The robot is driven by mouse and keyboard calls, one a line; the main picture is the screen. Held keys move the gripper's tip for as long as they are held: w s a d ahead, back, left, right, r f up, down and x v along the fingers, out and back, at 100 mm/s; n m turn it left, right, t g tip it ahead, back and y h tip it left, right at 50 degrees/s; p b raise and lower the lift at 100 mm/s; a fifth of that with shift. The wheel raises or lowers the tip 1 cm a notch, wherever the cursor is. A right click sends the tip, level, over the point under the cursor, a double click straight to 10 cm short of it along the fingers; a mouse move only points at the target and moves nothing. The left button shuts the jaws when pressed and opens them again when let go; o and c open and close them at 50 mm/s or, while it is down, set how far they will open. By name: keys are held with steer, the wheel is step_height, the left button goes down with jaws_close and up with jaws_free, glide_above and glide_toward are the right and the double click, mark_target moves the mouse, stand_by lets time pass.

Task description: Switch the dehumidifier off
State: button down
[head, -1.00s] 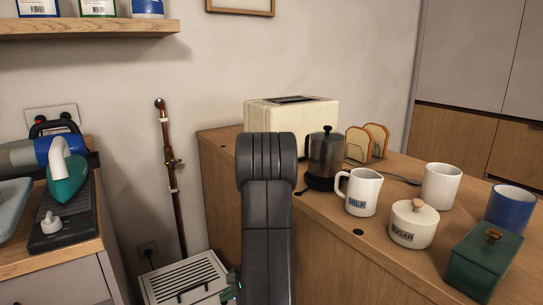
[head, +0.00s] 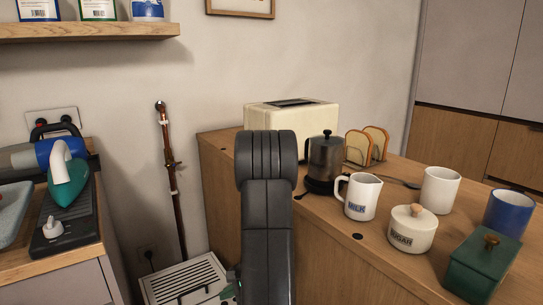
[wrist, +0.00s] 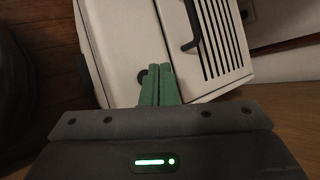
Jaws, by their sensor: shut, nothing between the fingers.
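The dehumidifier is a white box with a slotted top grille and a dark handle. It stands low on the floor at the bottom of the head view (head: 185,278), partly cut off by the frame edge. In the wrist view its pale casing (wrist: 125,45) fills the upper middle, with the grille and handle to the right. My gripper (wrist: 160,70) has its green fingers together and empty, over the casing. A small dark round part (wrist: 142,77) shows just left of the fingertips; I cannot tell if they touch it.
A wooden counter (head: 330,240) stands to the right with a toaster (head: 292,117), French press and mugs. A left worktop holds an iron (head: 66,180). A brown pole-like object (head: 172,180) leans on the wall behind the dehumidifier. A wall socket (head: 148,252) is nearby.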

step_height(320, 180, up, 6)
steer(key=p, duration=0.3)
steer(key=shift+f, duration=0.25)
steer(key=c, duration=2.2)
jaws_free()
